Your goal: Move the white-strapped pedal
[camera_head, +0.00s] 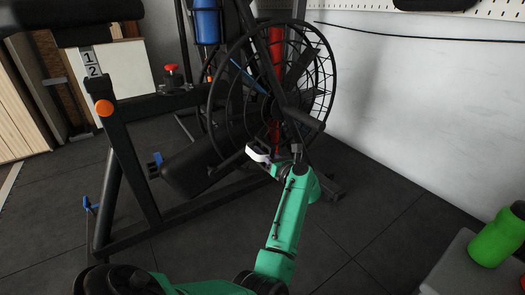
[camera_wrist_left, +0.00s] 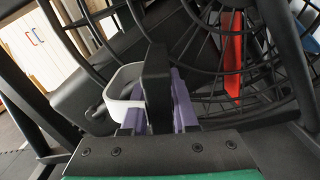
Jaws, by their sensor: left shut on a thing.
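The white-strapped pedal (camera_head: 258,153) is on the exercise bike, low in front of its large fan wheel in the head view. Its white strap loop (camera_wrist_left: 123,92) shows left of centre in the left wrist view. My left gripper (camera_head: 277,165) reaches up to the pedal from the front right and is shut on it. In the left wrist view the purple fingers (camera_wrist_left: 182,104) are at either side of a dark upright part (camera_wrist_left: 156,85), beside the strap. The gripper hides part of the pedal. My right gripper is not in view.
The black bike frame (camera_head: 133,160) and caged fan wheel (camera_head: 235,100) stand close around the pedal. A crank-like arm with a dark grip (camera_head: 303,118) is just above my gripper. A green cylinder (camera_head: 494,241) is at the far right. The dark floor right of my arm is clear.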

